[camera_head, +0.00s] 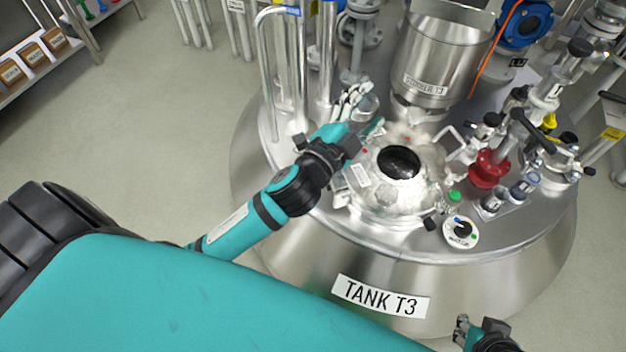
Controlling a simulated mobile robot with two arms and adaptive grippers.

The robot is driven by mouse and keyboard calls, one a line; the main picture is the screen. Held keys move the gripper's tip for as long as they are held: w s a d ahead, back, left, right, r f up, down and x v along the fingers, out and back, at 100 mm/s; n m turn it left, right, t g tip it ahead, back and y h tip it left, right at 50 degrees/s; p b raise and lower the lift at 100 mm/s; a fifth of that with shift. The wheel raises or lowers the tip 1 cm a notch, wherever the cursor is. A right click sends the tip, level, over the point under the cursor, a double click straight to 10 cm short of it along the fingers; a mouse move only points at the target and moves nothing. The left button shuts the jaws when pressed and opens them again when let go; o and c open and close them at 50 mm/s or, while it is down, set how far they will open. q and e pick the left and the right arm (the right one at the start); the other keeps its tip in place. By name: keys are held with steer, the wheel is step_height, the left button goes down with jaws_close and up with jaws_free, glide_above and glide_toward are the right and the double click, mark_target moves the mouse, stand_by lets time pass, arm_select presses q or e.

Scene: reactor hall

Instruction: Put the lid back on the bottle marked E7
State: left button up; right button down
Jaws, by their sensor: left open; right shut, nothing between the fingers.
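Small bottles or jars stand on the right part of the tank top: a grey one (493,201), a darker one beside it (520,189), and a green-capped one (453,198) nearer the hatch. Their marks are too small to read, so I cannot tell which is E7. My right gripper (463,327) is shut and empty at the bottom edge, in front of the tank.
The tank top (400,238) carries a round hatch with dark glass (398,161), a red valve flange (488,168), a round dial (460,232) and a steel hopper (437,65). Upright pipes (326,60) stand at its back left. The floor (150,130) on the left is clear.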

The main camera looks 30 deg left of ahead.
arm_select(q)
steer(key=d+r+m+h, duration=0.7)
steer(key=m+h, duration=0.1)
steer(key=m, duration=0.1)
steer(key=s+d+m+g+h, duration=0.4)
steer(key=d+m+g+h, duration=0.45)
steer(key=m, duration=0.65)
step_height(320, 180, down, 5)
steer(key=s+d+m+g+y, duration=0.1)
steer(key=s+m+g+y, duration=0.15)
steer(key=m+g, duration=0.45)
steer(key=w+a+f+m+g+y, duration=0.3)
steer(key=a+f+m+y, duration=0.2)
steer(key=a+f+y, duration=0.55)
steer(key=w+a+y, duration=0.1)
steer(key=a+y, duration=0.2)
steer(key=a, duration=0.5)
steer(key=w+a+f+y, duration=0.1)
steer(key=w+a+y, duration=0.1)
steer(key=a, duration=0.7)
steer(key=shift+a+y, duration=0.25)
steer(key=shift+y, duration=0.5)
arm_select(e)
steer(key=w+a+r+t+y, duration=0.1)
steer(key=w+r+t, duration=0.2)
steer(key=w+r, duration=0.1)
steer(key=shift+w+a+r, duration=0.4)
steer(key=shift+w, duration=0.35)
